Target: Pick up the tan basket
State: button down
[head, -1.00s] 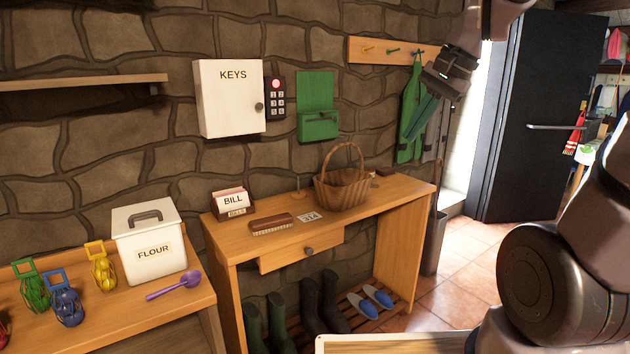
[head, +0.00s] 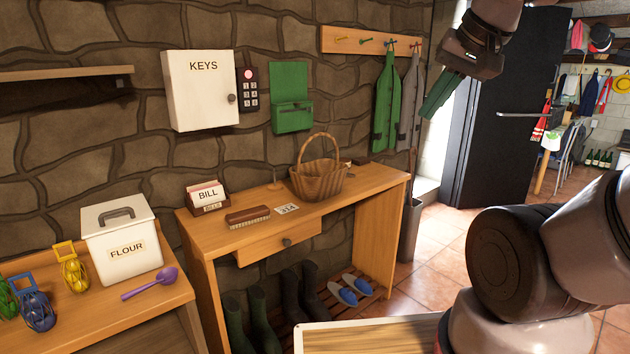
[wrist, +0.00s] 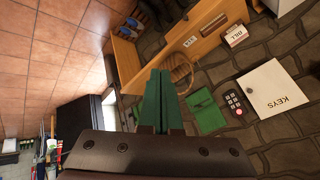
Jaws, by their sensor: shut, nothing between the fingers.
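The tan basket (head: 319,182) is a woven wicker basket with a tall arched handle. It stands upright on the right half of the wooden console table (head: 382,186). In the wrist view its handle (wrist: 182,73) shows just beyond my fingers, and the fingers hide part of the basket. My gripper (head: 436,98) has green fingers, which are shut and empty. In the head view it hangs up and to the right of the basket, well apart from it. In the wrist view my gripper (wrist: 160,75) points toward the table and wall.
On the table are a bill holder (head: 207,197), a brush (head: 248,216) and a number card (head: 287,209). A green wall box (head: 291,117) and hanging aprons (head: 386,105) are behind. A grey bin (head: 409,230) stands right of the table. Tiled floor (head: 436,235) is open there.

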aim_at(317, 180)
jog(key=i+j+z, duration=0.2)
jog(key=i, duration=0.25)
jog(key=i+j+z, duration=0.2)
jog(key=i, duration=0.3)
jog(key=i+j+z, duration=0.2)
jog(key=i, duration=0.2)
